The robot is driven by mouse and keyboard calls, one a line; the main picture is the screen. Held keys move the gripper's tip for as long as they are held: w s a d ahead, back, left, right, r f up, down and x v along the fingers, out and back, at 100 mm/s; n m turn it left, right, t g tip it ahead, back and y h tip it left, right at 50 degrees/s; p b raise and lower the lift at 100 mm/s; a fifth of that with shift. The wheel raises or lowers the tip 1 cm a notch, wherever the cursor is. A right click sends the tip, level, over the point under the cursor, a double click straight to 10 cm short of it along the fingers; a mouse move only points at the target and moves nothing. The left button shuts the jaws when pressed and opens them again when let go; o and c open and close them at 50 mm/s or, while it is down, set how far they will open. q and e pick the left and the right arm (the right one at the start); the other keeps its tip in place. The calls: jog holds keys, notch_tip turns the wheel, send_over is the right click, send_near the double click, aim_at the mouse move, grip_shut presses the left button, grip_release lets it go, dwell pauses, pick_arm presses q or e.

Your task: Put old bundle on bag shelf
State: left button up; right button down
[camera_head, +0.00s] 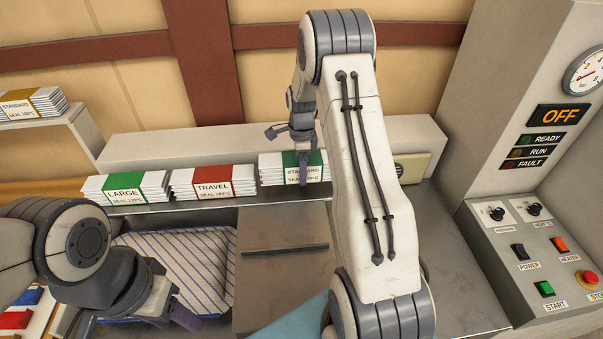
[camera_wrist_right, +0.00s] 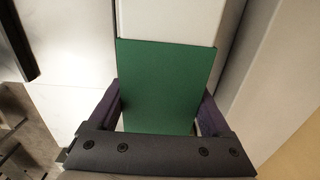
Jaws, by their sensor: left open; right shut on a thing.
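A white STANDARD bundle with a green band (camera_head: 270,170) is at the right end of the bag shelf (camera_head: 150,207), at the shelf's level. My right gripper (camera_head: 303,165) is shut on it from above, its fingers across the banded middle. The right wrist view shows the green band (camera_wrist_right: 165,85) between the two dark fingers. Whether the bundle touches the shelf is hard to tell. Another STANDARD bundle with a yellow band (camera_head: 32,103) lies on a higher ledge at far left. My left gripper (camera_head: 140,318) is open at the lower left, with nothing seen in it.
The LARGE bundle (camera_head: 125,188) and the red-banded TRAVEL bundle (camera_head: 212,182) lie in a row left of the held one. A striped pillow fabric (camera_head: 195,255) lies below. A control panel (camera_head: 530,250) reading OFF stands at right. My right arm hides part of the counter.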

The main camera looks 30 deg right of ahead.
notch_tip(320, 180, down, 2)
jog(key=shift+f+p, duration=0.2)
jog(key=shift+p, duration=0.3)
jog(key=shift+f, duration=0.45)
jog(key=shift+f, duration=0.15)
